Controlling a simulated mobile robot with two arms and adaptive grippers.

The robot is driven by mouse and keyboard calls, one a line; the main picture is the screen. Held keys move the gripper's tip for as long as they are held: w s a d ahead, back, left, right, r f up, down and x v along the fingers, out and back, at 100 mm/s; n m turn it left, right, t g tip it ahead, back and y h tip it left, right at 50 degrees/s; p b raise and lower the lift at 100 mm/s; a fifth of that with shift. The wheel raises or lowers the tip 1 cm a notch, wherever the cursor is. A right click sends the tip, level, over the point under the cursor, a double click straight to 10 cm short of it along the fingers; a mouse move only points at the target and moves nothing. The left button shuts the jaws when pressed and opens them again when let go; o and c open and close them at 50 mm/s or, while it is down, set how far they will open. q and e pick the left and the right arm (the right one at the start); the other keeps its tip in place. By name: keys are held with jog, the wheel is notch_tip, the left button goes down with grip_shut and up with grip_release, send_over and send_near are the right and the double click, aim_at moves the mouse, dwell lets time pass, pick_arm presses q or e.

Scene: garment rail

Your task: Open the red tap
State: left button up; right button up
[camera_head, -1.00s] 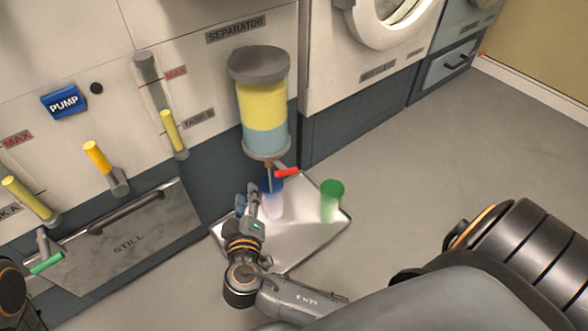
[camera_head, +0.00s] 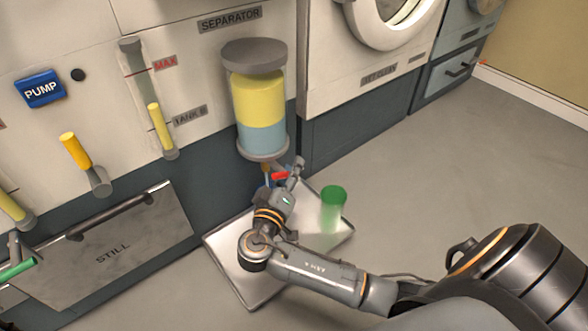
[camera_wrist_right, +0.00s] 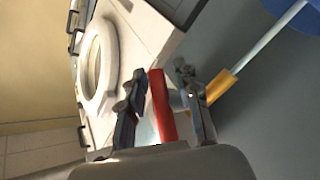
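The red tap handle (camera_head: 280,175) sits under the separator cylinder (camera_head: 260,105), which holds a yellow layer above a blue one. My right gripper (camera_head: 289,174) is at the tap. In the right wrist view the red handle (camera_wrist_right: 161,106) lies between the two fingers of the right gripper (camera_wrist_right: 160,107). The fingers stand apart, with a gap seen on the left finger's side; contact is unclear. The orange-yellow spout (camera_wrist_right: 221,86) shows beyond the right finger. My left gripper is out of view.
A tray (camera_head: 236,285) lies on the floor below, with a green-topped container (camera_head: 333,205) on it. A blue item beneath the tap is mostly hidden by my gripper. The cabinet front (camera_head: 200,220) is close behind. Floor to the right is clear.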

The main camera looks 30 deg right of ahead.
jog(key=shift+b+x, duration=0.35)
jog(key=shift+x, duration=1)
grip_shut()
